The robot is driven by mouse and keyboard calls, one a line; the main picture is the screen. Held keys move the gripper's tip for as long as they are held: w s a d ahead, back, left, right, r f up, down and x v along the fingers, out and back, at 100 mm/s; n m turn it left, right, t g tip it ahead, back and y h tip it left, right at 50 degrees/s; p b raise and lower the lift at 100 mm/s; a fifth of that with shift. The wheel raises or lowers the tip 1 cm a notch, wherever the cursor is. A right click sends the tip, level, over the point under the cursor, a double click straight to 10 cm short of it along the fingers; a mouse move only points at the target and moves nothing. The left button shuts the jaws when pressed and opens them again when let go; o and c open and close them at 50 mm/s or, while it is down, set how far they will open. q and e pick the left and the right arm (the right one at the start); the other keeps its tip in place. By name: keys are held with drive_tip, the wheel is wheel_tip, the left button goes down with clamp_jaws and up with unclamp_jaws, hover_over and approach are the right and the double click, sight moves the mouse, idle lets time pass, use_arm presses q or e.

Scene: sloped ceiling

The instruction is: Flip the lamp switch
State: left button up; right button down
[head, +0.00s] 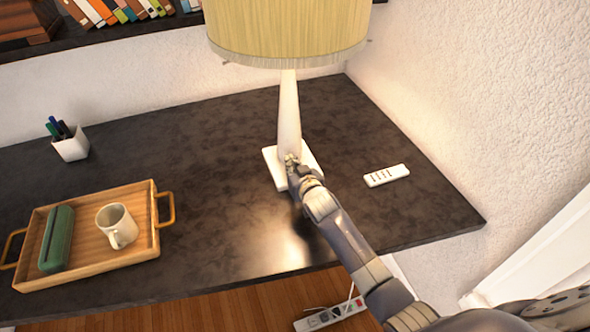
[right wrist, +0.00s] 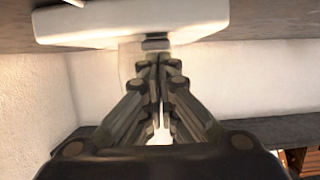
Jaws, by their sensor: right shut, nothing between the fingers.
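The lamp has a pale yellow shade (head: 288,30), a white stem (head: 289,105) and a square white base (head: 272,165) standing on the dark table. My right gripper (head: 292,160) is at the lamp's base, in front of the lower stem, with its fingers closed together and empty. In the right wrist view the white base (right wrist: 85,25) spans the top, and a small grey block (right wrist: 155,43), which looks like the switch, sits just beyond the tips of my right gripper (right wrist: 153,60). I cannot tell whether the tips touch it. My left gripper is out of view.
On the dark table (head: 210,130) are a wooden tray (head: 120,255) with a mug (head: 117,226) and green case (head: 57,238), a pen cup (head: 72,146) and a white remote (head: 387,175). A power strip (head: 330,315) lies below the front edge.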

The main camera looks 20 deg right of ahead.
drive_tip(key=v, duration=1.2)
drive_tip(key=shift+w+a+f, duration=0.1)
